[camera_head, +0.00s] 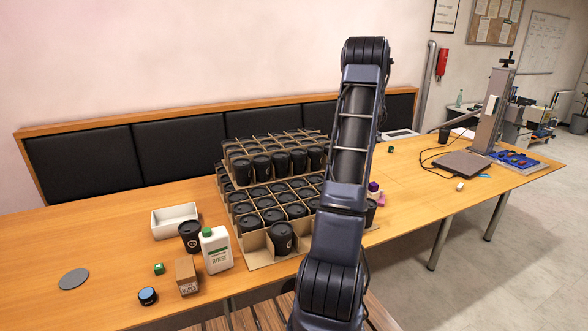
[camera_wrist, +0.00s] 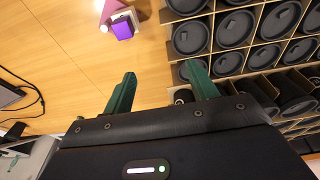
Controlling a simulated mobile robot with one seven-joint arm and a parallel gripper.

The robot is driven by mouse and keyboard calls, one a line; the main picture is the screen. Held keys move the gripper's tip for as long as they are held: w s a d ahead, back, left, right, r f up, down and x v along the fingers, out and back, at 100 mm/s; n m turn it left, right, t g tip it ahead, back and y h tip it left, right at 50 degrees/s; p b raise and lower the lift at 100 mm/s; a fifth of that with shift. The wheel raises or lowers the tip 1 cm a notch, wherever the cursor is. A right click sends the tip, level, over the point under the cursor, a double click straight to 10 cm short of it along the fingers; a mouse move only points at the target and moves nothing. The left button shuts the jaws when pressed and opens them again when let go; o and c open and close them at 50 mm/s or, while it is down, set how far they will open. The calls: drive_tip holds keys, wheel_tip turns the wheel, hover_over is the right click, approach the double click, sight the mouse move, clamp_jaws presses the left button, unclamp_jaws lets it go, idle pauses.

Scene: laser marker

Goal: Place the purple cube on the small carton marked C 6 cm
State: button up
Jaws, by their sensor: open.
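The purple cube (camera_head: 374,187) shows just right of my arm in the head view, by a pink block (camera_head: 380,200). In the wrist view the purple cube (camera_wrist: 122,28) lies near the top edge, beside the pink block (camera_wrist: 108,10). My gripper (camera_wrist: 163,83) is open, with its two green fingers apart and nothing between them. The cube is ahead of the fingers and left of centre, apart from them. My arm hides the gripper in the head view. A small brown carton (camera_head: 187,277) stands at the front left; I cannot read a C on it.
Cardboard trays of black lidded cups (camera_head: 270,205) stand stacked beside the cube and show at right in the wrist view (camera_wrist: 230,30). A rinse bottle (camera_head: 216,250), a white bin (camera_head: 174,220) and a grey disc (camera_head: 73,279) are left. The laser marker (camera_head: 490,110) stands right.

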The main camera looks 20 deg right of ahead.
drive_tip(key=s+a+r, duration=0.3)
drive_tip(key=a+r, duration=0.3)
drive_tip(key=a, duration=0.5)
drive_tip(key=s+a+r+t, duration=0.1)
drive_tip(key=s+a+r, duration=0.1)
drive_tip(key=a+r, duration=0.7)
drive_tip(key=s+a+r, duration=0.3)
drive_tip(key=a+r, duration=0.1)
drive_tip(key=a, duration=0.9)
drive_tip(key=s+a+r, duration=0.3)
drive_tip(key=s+a, duration=0.9)
drive_tip(key=a, duration=0.1)
drive_tip(key=s+a+f, duration=0.2)
drive_tip(key=s+a, duration=0.2)
drive_tip(key=s, duration=0.3)
drive_tip(key=s+a+f+t, duration=0.1)
drive_tip(key=s+a+f, duration=0.1)
drive_tip(key=s, duration=0.5)
drive_tip(key=shift+a+t, duration=0.3)
drive_tip(key=shift+a, duration=0.55)
